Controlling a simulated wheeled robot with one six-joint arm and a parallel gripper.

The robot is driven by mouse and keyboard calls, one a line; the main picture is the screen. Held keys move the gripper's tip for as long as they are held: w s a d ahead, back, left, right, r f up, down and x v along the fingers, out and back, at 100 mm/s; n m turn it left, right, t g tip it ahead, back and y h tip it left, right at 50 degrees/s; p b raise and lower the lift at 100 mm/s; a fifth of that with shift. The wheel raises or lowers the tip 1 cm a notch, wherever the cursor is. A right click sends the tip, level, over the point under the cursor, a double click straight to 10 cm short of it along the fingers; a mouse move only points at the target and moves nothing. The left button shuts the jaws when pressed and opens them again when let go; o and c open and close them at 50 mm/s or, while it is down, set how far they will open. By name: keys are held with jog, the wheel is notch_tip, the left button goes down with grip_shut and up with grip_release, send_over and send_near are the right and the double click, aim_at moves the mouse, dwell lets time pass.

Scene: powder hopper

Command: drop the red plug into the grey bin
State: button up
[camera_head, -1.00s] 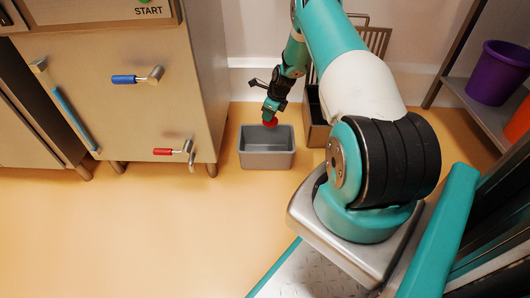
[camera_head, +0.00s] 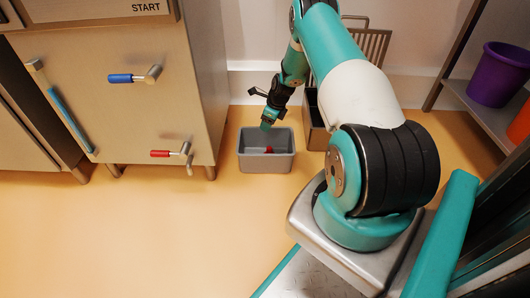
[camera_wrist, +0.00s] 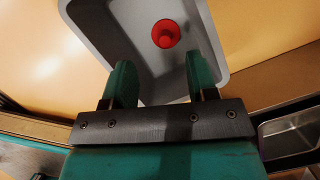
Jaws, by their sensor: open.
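The red plug (camera_head: 268,149) lies inside the grey bin (camera_head: 266,163), which stands on the floor. In the wrist view the plug (camera_wrist: 166,34) rests on the floor of the bin (camera_wrist: 92,32), apart from the bin's walls and beyond my fingertips. My gripper (camera_head: 266,126) is above the bin, pointing down. Its two green fingers, also seen in the wrist view (camera_wrist: 158,78), are spread apart with nothing between them.
A metal cabinet with a blue-handled lever (camera_head: 122,78) and a red-handled lever (camera_head: 162,154) stands left of the bin. A dark box (camera_head: 316,134) stands right of it. A purple bucket (camera_head: 497,75) sits on a shelf at right. The floor in front is clear.

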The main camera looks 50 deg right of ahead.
jog(key=p+v, duration=0.8)
jog(key=v, duration=0.9)
jog(key=shift+r, duration=0.15)
